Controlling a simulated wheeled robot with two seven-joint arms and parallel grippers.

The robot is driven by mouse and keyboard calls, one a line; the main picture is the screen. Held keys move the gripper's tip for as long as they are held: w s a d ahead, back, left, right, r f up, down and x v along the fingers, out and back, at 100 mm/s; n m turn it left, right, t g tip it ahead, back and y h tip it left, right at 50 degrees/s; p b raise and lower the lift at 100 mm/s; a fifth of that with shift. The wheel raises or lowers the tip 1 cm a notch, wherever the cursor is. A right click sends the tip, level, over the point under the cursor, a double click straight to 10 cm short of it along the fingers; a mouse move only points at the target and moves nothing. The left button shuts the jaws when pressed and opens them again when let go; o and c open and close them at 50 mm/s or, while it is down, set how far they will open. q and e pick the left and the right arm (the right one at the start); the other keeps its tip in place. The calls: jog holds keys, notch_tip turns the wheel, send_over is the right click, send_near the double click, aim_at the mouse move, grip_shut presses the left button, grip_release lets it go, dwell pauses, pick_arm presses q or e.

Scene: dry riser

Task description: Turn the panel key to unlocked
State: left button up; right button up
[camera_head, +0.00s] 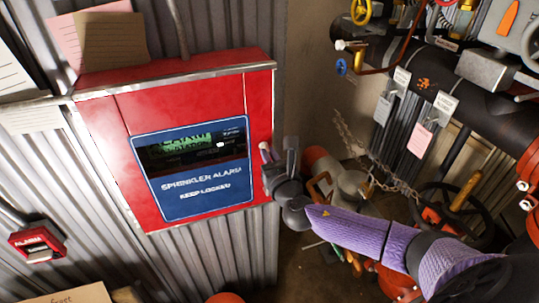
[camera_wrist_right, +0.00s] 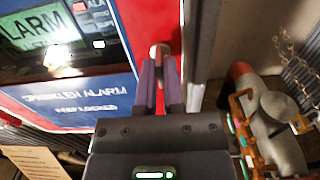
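The red sprinkler alarm panel (camera_head: 120,130) is mounted on the corrugated wall, with a blue face reading "SPRINKLER ALARM KEEP LOCKED" and a green display. In the right wrist view, a small pale, reddish-edged round piece (camera_wrist_right: 160,49) sits on the panel's red right-hand strip, perhaps the key or its lock. My right gripper (camera_head: 277,152) is at the panel's right edge. Its two narrow fingers (camera_wrist_right: 160,68) point at that piece, close together with a thin reddish strip between them. Contact and grip are unclear. The key's turn angle is not readable. My left gripper is out of view.
A small red alarm box (camera_head: 38,241) is on the wall at lower left. Paper notes (camera_head: 112,40) stand on top of the panel. Pipes, hanging tags (camera_head: 423,137), a chain and a dark handwheel (camera_head: 455,215) crowd the right side.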

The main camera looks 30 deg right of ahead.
grip_shut()
jog(key=shift+m, duration=0.3)
jog(key=shift+d+f+m+b, duration=0.1)
jog(key=shift+m+b, duration=0.7)
jog(key=shift+m, duration=3.5)
jog(key=shift+d+f+m+b, duration=0.1)
jog(key=shift+m+b, duration=0.65)
jog(key=shift+m, duration=3.55)
jog(key=o, duration=0.5)
grip_release()
jog(key=shift+o, duration=0.2)
